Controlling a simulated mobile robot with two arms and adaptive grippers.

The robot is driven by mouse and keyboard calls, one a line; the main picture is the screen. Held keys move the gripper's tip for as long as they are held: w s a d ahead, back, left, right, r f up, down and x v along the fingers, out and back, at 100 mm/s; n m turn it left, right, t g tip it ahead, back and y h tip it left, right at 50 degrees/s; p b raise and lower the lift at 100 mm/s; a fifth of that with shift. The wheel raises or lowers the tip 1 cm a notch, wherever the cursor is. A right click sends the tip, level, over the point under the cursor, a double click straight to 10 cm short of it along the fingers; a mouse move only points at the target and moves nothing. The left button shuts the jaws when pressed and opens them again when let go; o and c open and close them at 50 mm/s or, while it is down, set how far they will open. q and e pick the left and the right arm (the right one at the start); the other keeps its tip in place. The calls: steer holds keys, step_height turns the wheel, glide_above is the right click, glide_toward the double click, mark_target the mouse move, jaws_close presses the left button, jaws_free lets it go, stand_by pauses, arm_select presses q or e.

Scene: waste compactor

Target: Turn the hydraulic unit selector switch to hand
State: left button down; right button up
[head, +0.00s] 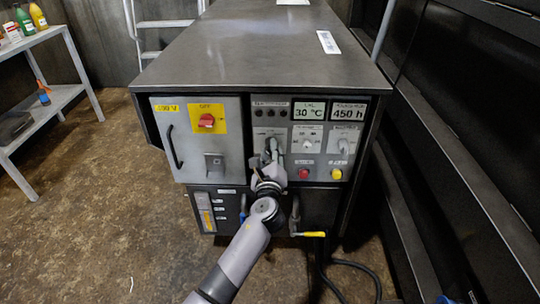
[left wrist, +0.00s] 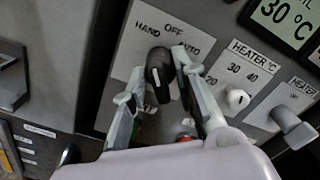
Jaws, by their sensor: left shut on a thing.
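The hydraulic unit selector switch is a black knob (left wrist: 158,72) on a light plate marked HAND, OFF and AUTO in the left wrist view. The knob's upper end sits below the HAND and OFF words; I cannot tell exactly which mark it points to. My left gripper (left wrist: 155,80) has one finger on each side of the knob and is shut on it. My right gripper is not in view.
Right of the switch are a white heater knob (left wrist: 237,98) and another heater switch (left wrist: 290,125). In the head view a red main switch (head: 207,121) is on the left door, and a yellow-handled valve (head: 311,234) is below. A shelf (head: 40,100) stands at far left.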

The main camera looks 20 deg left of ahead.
arm_select(q)
steer(key=shift+f+n, duration=0.1)
steer(key=shift+n, duration=0.5)
steer(key=c, duration=1.7)
jaws_free()
steer(key=shift+o, duration=0.2)
steer(key=shift+s, duration=0.1)
steer(key=v, duration=1.2)
